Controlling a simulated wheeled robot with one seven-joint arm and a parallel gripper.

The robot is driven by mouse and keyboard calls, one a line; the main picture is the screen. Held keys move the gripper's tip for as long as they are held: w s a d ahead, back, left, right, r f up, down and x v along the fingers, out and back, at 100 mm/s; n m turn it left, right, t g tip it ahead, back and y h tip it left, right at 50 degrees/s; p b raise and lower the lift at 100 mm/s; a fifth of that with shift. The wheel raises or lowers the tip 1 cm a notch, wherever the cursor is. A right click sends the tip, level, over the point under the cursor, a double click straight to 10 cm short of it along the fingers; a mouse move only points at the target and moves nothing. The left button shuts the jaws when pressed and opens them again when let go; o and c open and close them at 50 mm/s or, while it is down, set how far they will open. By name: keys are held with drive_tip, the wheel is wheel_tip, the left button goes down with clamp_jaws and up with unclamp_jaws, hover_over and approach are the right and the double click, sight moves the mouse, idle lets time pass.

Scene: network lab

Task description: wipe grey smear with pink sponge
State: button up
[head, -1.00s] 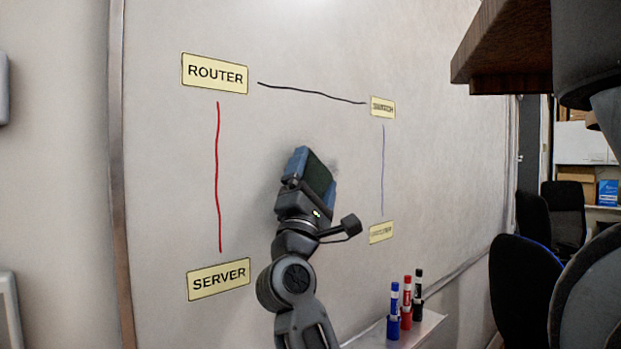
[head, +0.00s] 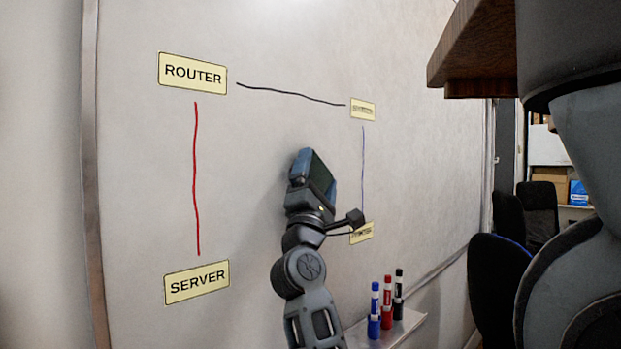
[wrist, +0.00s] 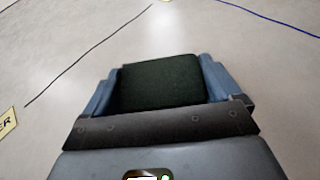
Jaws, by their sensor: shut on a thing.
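My gripper (head: 308,185) is in front of the whiteboard (head: 270,130), between the red line and the blue-purple line. Its blue fingers are shut on a dark green, almost black block (wrist: 160,82), which also shows in the head view (head: 321,177). The block faces the board; I cannot tell whether it touches. No pink shows on it, and no pink sponge is in view. I cannot make out a grey smear on the board; the dark patch beside the gripper looks like shadow, and the gripper hides part of the surface.
The board bears ROUTER (head: 192,73) and SERVER (head: 196,283) labels, two small right-hand labels, a red line (head: 196,180), a black line (head: 290,93) and a blue-purple line (head: 363,170). Markers (head: 387,302) stand on a tray below. A brown overhang (head: 470,50) is upper right.

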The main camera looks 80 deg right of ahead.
sight(330, 177)
drive_tip(key=shift+s+d+f, duration=0.1)
drive_tip(key=shift+s+d, duration=0.4)
drive_tip(key=shift+d, duration=0.4)
drive_tip(key=shift+s+d+f, duration=0.1)
drive_tip(key=shift+s+d, duration=0.4)
drive_tip(key=shift+d, duration=0.4)
drive_tip(key=shift+w+r, duration=0.1)
drive_tip(key=shift+a, duration=0.1)
drive_tip(key=shift+w+a, duration=0.35)
drive_tip(key=shift+a, duration=0.15)
drive_tip(key=shift+w+a+b, duration=0.25)
drive_tip(key=shift+w+a, duration=0.25)
drive_tip(key=shift+a, duration=0.45)
drive_tip(key=shift+w+a+b, duration=0.3)
drive_tip(key=shift+w+a, duration=0.2)
drive_tip(key=shift+a, duration=0.4)
drive_tip(key=shift+w+a+b, duration=0.25)
drive_tip(key=shift+w+a, duration=0.25)
drive_tip(key=shift+a, duration=0.45)
drive_tip(key=shift+d+b, duration=0.25)
drive_tip(key=shift+b, duration=0.15)
drive_tip(key=shift+s+d+p, duration=0.2)
drive_tip(key=shift+s+d, duration=0.45)
drive_tip(key=shift+d, duration=0.4)
drive_tip(key=shift+s+d+p, duration=0.2)
drive_tip(key=shift+s+d, duration=0.5)
drive_tip(key=shift+d, duration=0.3)
drive_tip(key=shift+s+d+p, duration=0.2)
drive_tip(key=shift+s+d, duration=0.45)
drive_tip(key=shift+d, duration=0.4)
